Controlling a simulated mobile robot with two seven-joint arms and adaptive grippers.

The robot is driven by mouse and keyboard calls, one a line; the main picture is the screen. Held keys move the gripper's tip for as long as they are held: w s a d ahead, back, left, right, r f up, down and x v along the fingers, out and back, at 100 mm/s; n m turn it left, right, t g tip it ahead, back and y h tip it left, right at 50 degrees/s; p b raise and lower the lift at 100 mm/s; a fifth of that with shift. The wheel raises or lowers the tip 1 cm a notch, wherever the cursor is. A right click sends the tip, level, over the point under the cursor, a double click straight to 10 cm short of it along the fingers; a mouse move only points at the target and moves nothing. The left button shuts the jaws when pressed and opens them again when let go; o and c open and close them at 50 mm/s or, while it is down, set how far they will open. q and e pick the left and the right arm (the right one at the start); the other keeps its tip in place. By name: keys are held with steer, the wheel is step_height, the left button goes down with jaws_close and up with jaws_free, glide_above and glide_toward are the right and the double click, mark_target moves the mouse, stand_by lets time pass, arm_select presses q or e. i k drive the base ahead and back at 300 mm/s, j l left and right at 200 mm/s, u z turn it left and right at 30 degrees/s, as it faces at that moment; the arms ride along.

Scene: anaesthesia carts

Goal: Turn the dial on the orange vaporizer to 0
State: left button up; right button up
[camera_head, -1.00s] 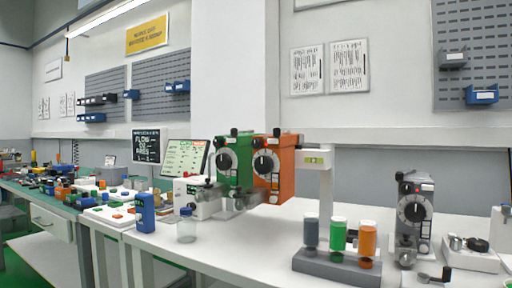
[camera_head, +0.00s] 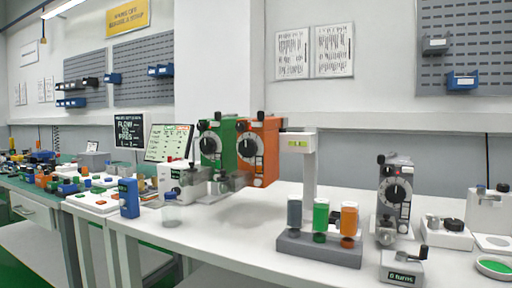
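The orange vaporizer (camera_head: 268,150) hangs on a rail above the white bench, right beside a green vaporizer (camera_head: 228,136). Its front carries a round black dial (camera_head: 247,146) with a pale pointer; the setting is too small to read. A grey vaporizer (camera_head: 397,193) with its own dark dial stands separately on the bench to the right. Neither of my grippers is in the head view.
A grey rack (camera_head: 318,250) with grey, green and orange bottles stands on the bench front. A clear jar (camera_head: 171,213) and blue box (camera_head: 129,198) stand left of the vaporizers. A small labelled grey device (camera_head: 402,268) sits at the front right. Bench space below the vaporizers is clear.

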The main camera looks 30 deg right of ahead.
mark_target(222, 178)
steer(key=i+j+z, duration=0.1)
steer(key=z, duration=0.3)
steer(key=i+j+z, duration=0.2)
steer(key=z, duration=0.25)
